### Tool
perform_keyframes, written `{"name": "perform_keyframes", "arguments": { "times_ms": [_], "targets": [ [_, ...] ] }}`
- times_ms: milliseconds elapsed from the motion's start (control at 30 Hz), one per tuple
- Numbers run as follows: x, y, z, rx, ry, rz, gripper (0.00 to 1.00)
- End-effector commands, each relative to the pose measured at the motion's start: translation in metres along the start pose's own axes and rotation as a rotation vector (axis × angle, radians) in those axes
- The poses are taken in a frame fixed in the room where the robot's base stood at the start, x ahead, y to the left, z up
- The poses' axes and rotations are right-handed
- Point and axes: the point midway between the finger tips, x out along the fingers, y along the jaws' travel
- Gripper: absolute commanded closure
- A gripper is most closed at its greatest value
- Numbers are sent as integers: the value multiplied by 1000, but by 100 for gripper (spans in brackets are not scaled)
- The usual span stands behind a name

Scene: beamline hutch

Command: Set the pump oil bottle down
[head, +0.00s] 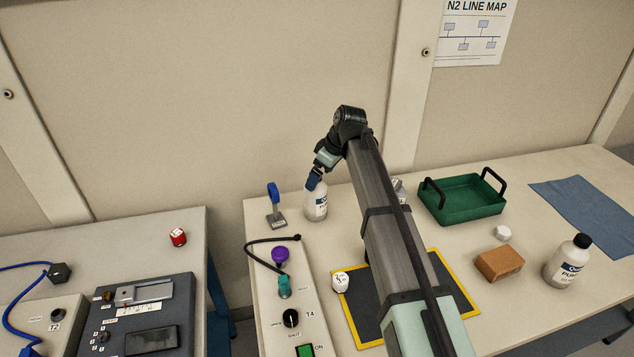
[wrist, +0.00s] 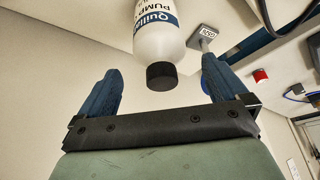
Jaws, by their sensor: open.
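A white bottle (head: 317,206) with a partly readable "PUMP" label stands upright at the back left of the right-hand table. It also shows in the wrist view (wrist: 160,35), with its black cap toward my gripper. My gripper (head: 314,182) is at the top of this bottle in the head view and hides its cap. In the wrist view my gripper (wrist: 162,68) has its blue fingers spread apart, with the bottle in the space between them and a visible gap on both sides. A second, similar bottle (head: 567,264) with a black cap stands at the right front.
A blue-handled item on a grey base (head: 276,208) stands just left of the bottle. A control panel with knobs (head: 284,300), a yellow-edged dark mat (head: 436,277), a green tray (head: 461,214), a brown block (head: 499,263) and a blue cloth (head: 590,210) share the table.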

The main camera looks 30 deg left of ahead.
Motion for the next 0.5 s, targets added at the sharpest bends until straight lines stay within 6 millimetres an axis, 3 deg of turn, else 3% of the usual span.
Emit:
{"name": "perform_keyframes", "arguments": {
  "times_ms": [200,500],
  "targets": [
    [-39,0,0,0,1,1,0],
    [-67,0,0,0,0,0,0]
  ]
}}
